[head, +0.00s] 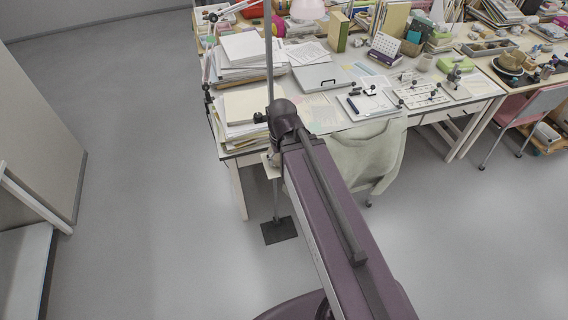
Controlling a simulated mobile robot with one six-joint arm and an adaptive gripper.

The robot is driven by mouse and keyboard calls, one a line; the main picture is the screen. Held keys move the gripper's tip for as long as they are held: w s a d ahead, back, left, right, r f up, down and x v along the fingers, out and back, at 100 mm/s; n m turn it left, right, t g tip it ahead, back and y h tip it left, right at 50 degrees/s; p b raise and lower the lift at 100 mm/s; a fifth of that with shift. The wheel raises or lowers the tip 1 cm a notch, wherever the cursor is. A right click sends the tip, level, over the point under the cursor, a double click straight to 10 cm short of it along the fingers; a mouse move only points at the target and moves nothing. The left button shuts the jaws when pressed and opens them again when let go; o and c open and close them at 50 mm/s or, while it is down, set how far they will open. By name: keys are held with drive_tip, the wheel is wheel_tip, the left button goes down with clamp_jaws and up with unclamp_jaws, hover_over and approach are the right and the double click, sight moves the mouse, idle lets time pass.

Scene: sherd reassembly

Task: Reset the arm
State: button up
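My arm shows as a long purple link rising from the bottom right to a dark rounded joint in the middle of the head view. No gripper fingers show. What lies past the dark joint is hidden behind it or out of view. I cannot tell whether my gripper holds anything.
A cluttered desk (325,114) stands ahead, with paper stacks (243,47) at its left. A thin pole (268,50) on a dark base plate (279,230) stands by its front edge. A garment-draped chair (368,155) and a pink chair (530,108) stand close. Floor at left is clear.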

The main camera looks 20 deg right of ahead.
drive_tip(key=shift+s+a, duration=0.1)
idle(0.3)
wheel_tip(320, 180, down, 5)
drive_tip(key=b, duration=0.5)
